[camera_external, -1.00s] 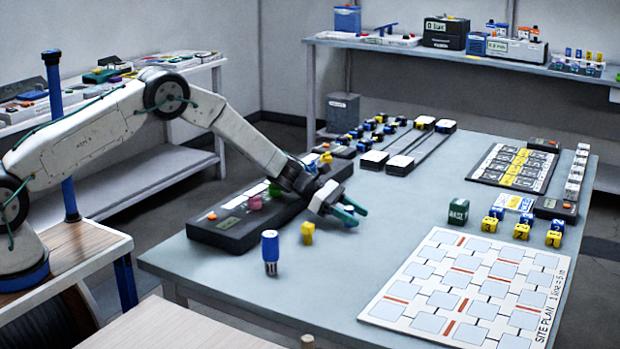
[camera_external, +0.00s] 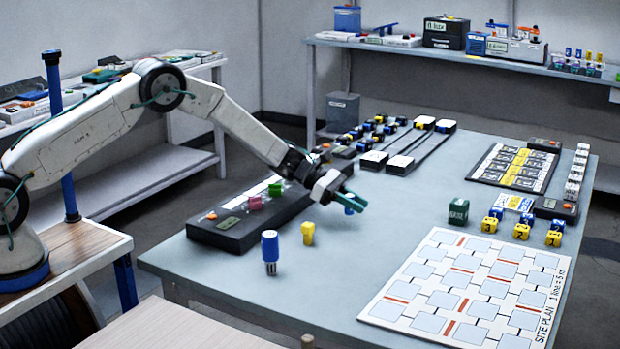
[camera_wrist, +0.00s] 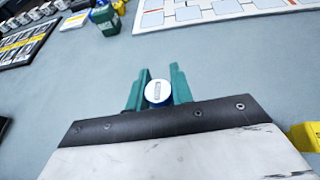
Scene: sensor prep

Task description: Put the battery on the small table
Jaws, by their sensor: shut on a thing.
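My gripper (camera_external: 350,202) is over the large grey-blue table, just right of the long dark console. Its green fingers are shut on a small blue cylinder with a white round top, which I take for the battery (camera_wrist: 158,92). In the external view the battery (camera_external: 351,210) shows as a blue bit by the fingertips, mostly hidden. I cannot tell how far it is above the tabletop. A low pale wooden top, likely the small table (camera_external: 180,325), is at the bottom left edge of the external view, and nothing is seen on it.
A site plan board (camera_external: 470,290) lies at right. A green block (camera_external: 458,211) stands behind it.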

